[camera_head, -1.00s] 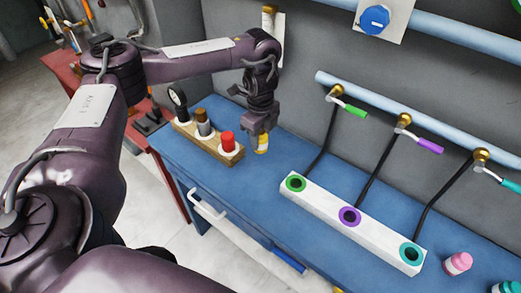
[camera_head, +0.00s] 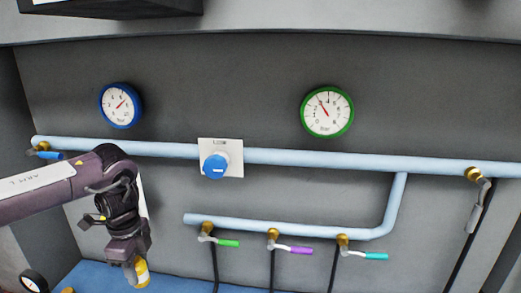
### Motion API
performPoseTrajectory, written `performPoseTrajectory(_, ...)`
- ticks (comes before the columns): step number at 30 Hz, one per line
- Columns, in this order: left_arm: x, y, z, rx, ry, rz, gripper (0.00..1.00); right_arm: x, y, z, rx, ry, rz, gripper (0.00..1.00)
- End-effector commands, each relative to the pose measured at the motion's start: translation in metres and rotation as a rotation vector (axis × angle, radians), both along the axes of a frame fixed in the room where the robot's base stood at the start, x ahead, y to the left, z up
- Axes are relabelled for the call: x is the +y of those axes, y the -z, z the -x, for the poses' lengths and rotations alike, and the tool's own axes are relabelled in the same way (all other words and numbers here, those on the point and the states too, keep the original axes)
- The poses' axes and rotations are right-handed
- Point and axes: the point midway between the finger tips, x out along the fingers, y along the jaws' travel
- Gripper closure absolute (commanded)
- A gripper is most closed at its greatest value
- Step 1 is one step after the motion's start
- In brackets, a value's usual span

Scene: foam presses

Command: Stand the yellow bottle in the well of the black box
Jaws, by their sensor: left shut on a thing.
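My left gripper (camera_head: 132,268) is at the lower left, pointing down, and is shut on the yellow bottle (camera_head: 142,271). The bottle shows beside and below the fingers, roughly upright, in front of the grey wall and just above the blue bench (camera_head: 85,276). Its lower end is near the bottom edge of the view, and I cannot tell its height over the bench. A dark box (camera_head: 110,9) shows at the top left on a ledge, cut off by the frame. Its top and any well in it are out of view. My right gripper is not in view.
Light blue pipes (camera_head: 290,157) cross the wall, with a blue knob (camera_head: 215,166) and green, purple and teal levers (camera_head: 298,250). A blue gauge (camera_head: 121,105) and a green gauge (camera_head: 327,112) hang above. A grey ledge (camera_head: 270,28) runs along the top.

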Motion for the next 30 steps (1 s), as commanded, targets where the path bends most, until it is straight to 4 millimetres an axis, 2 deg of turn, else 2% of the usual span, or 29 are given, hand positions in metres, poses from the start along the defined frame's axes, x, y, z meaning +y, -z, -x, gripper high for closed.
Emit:
performPoseTrajectory(21, -0.102, 0.033, 0.043, 0.002, -1.168, -0.004, 0.91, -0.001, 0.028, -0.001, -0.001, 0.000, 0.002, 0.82)
performPoseTrajectory(27, -0.120, 0.037, 0.055, 0.001, -1.423, -0.001, 0.91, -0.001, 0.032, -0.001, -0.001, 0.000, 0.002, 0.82)
performPoseTrajectory(30, -0.125, 0.039, 0.059, 0.000, -1.497, -0.001, 0.91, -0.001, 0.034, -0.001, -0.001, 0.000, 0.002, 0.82)
